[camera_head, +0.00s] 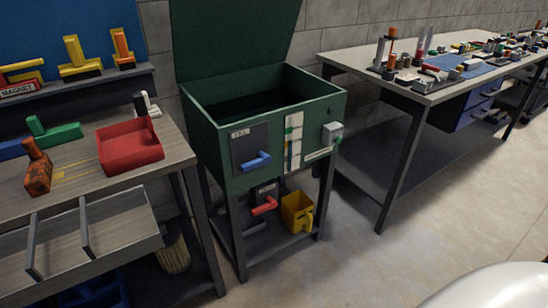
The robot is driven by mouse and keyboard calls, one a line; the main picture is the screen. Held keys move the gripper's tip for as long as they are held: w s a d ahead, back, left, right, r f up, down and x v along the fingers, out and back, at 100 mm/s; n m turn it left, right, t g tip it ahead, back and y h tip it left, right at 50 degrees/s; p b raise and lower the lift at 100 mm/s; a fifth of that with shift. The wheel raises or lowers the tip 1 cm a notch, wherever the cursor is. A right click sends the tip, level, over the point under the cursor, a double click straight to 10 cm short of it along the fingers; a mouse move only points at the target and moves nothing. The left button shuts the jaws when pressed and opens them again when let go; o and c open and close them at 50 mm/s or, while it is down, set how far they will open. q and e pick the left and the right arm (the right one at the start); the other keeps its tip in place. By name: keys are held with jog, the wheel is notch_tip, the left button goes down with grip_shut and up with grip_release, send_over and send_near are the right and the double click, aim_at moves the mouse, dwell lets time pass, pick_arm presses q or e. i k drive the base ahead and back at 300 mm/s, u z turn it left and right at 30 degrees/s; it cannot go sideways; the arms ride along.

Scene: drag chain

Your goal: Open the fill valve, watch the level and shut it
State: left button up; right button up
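A dark green open-topped tank (222,155) stands on dark legs, its green lid (235,38) raised at the back. On its front, a dark plate with a small label, perhaps FILL, carries a blue lever handle (257,160) pointing right and slightly up. Right of it is a pale vertical level gauge (293,140) with green and tan marks. Below, a red lever handle (265,206) sits on another dark plate. The tank's inside looks dark and I cannot make out any liquid. Neither of my grippers is in view.
A yellow jug (297,212) stands on the shelf under the tank. A grey box (332,132) juts from the tank's right front. A workbench (70,175) with a red tray (130,146) is left; a cluttered table (430,97) is right. The floor (375,265) in front is clear.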

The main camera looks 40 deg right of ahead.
aim_at(265, 159)
jog(key=k, duration=1.2)
jog(key=z, duration=0.75)
jog(key=i, duration=0.85)
jog(key=u, duration=0.45)
jog(key=i, duration=0.65)
jog(key=u, duration=0.65)
